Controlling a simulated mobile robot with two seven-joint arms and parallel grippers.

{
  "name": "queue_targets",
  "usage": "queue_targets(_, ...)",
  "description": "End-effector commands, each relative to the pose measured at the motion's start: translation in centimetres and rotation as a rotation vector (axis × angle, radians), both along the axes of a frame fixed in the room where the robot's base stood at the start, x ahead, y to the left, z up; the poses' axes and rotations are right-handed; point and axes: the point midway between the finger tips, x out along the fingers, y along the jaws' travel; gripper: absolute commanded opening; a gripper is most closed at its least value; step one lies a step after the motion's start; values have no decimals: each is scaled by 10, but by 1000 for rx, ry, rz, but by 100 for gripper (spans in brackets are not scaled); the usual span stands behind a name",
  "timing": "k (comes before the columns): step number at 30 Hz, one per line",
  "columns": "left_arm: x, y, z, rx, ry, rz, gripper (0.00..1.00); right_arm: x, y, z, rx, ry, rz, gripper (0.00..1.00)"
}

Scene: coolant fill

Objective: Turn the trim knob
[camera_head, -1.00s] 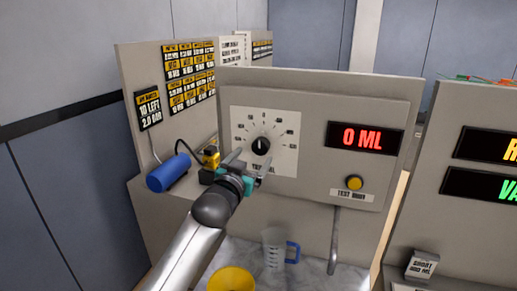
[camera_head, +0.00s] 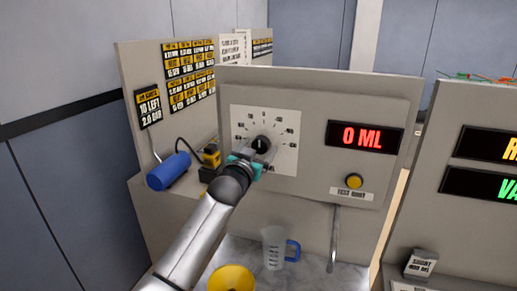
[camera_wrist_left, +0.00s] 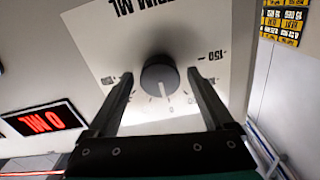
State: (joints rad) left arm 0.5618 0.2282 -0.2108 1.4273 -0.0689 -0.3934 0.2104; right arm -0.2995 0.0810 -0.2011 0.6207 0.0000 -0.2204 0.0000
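The trim knob (camera_head: 261,144) is a black round dial with a white pointer mark, on a white scale plate (camera_head: 285,124) on the grey panel. In the left wrist view the knob (camera_wrist_left: 160,77) sits between the two dark fingers. My left gripper (camera_head: 261,153) is at the knob, partly covering its lower part and the plate's lower edge. Its fingers are open, one on each side of the knob, with a visible gap on both sides in the wrist view. My right gripper is not in view.
A red display reading 0 ML (camera_head: 364,137) and a yellow button (camera_head: 354,181) are right of the plate. A blue cylinder (camera_head: 168,172) and a yellow-black part (camera_head: 211,156) are left. A measuring jug (camera_head: 274,248) and yellow funnel-like bowl (camera_head: 232,279) stand below the arm.

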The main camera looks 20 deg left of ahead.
Motion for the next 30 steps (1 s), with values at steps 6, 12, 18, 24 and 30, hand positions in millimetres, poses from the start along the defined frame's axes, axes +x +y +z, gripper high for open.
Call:
queue_targets(6,0,0,0,0,0,0,60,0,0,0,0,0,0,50)
queue_targets(12,0,0,0,0,0,0,38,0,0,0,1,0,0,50)
queue_targets(18,0,0,0,0,0,0,15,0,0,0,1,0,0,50)
queue_targets(24,0,0,0,1,1,0,4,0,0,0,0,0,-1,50)
queue_targets(30,0,0,0,35,0,0,4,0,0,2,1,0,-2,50)
